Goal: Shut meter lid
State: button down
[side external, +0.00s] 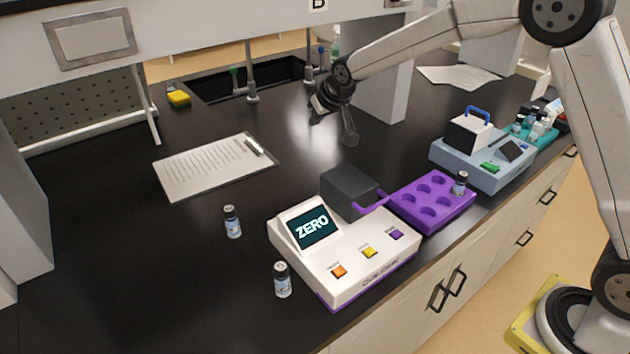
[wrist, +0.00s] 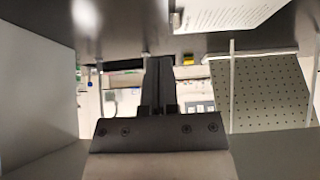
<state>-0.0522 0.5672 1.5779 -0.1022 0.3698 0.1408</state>
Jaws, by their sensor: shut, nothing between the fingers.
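The meter (side external: 350,262) is white with a purple base and stands near the front edge of the bench in the side external view. Its screen (side external: 313,228) reads ZERO. The dark grey lid (side external: 345,192) with a purple handle (side external: 374,202) is at the meter's back right. I cannot tell for sure whether it is fully shut. My gripper (side external: 350,138) is over the bench behind the meter, well apart from the lid. In the wrist view its fingers (wrist: 159,75) are together and empty; the meter is not in that view.
A purple rack (side external: 436,222) with one vial stands right of the meter, then a blue device (side external: 487,172). Two vials (side external: 232,222) (side external: 282,280) stand left of the meter. A clipboard (side external: 205,172) lies behind.

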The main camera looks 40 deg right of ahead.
jog(key=shift+w+f, duration=0.15)
jog(key=shift+w, duration=0.95)
jog(key=shift+w+f, duration=0.15)
jog(key=shift+w, duration=0.9)
jog(key=s+d+f+g, duration=0.1)
jog(key=s+f+g, duration=0.1)
jog(key=s, duration=1.6)
jog(key=s+d+f+g, duration=0.1)
jog(key=s+f, duration=0.3)
jog(key=s, duration=1.4)
jog(key=shift+s+d+f+g, duration=0.25)
jog(key=shift+f+g, duration=0.1)
jog(key=shift+g, duration=0.45)
